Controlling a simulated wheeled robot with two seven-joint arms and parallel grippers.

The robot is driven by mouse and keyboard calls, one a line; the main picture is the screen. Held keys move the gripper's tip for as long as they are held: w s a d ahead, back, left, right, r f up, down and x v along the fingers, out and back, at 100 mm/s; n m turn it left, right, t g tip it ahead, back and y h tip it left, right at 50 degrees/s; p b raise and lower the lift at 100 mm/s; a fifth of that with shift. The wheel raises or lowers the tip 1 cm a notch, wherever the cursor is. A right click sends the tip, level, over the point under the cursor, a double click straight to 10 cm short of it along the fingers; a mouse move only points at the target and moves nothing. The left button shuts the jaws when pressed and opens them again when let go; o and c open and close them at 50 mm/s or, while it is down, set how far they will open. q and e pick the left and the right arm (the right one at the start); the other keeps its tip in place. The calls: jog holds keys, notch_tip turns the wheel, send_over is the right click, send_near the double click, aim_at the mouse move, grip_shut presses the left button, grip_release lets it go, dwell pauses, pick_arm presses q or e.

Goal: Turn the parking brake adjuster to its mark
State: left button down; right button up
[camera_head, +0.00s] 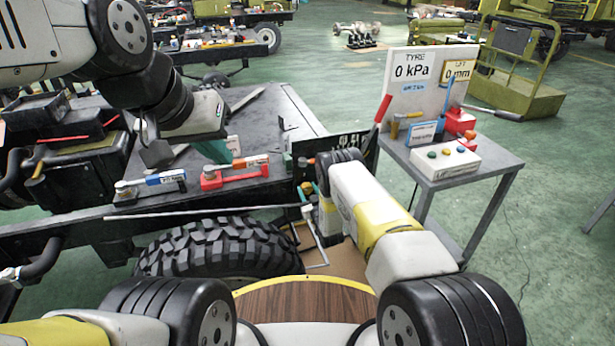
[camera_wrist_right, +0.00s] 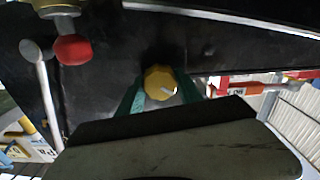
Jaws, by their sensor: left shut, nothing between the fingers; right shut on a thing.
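The yellow round adjuster knob (camera_wrist_right: 158,80) sits on a dark panel in the right wrist view. It has a pale pointer line on its face, pointing toward the lower right. My right gripper (camera_wrist_right: 160,89) has its green fingers on both sides of the knob and is shut on it. In the head view its fingertips are mostly hidden by my own right wrist. I cannot make out the mark around the knob. My left gripper (camera_head: 217,151) is shut and empty, above the dark chassis deck (camera_head: 262,128) at the left.
A lever with a red knob (camera_wrist_right: 73,49) is beside the adjuster. Blue (camera_head: 165,178) and red (camera_head: 230,178) tools lie on the deck. A tyre (camera_head: 215,248) is below its edge. A grey side table (camera_head: 490,163) with a gauge board (camera_head: 425,75) stands right.

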jog(key=m, duration=0.5)
jog(key=shift+d, duration=0.1)
jog(key=m, duration=0.5)
jog(key=shift+m, duration=0.3)
dwell(0.3)
jog(key=o, duration=1.4)
jog(key=shift+c, duration=0.2)
jog(key=v, duration=0.7)
jog(key=shift+s, duration=0.35)
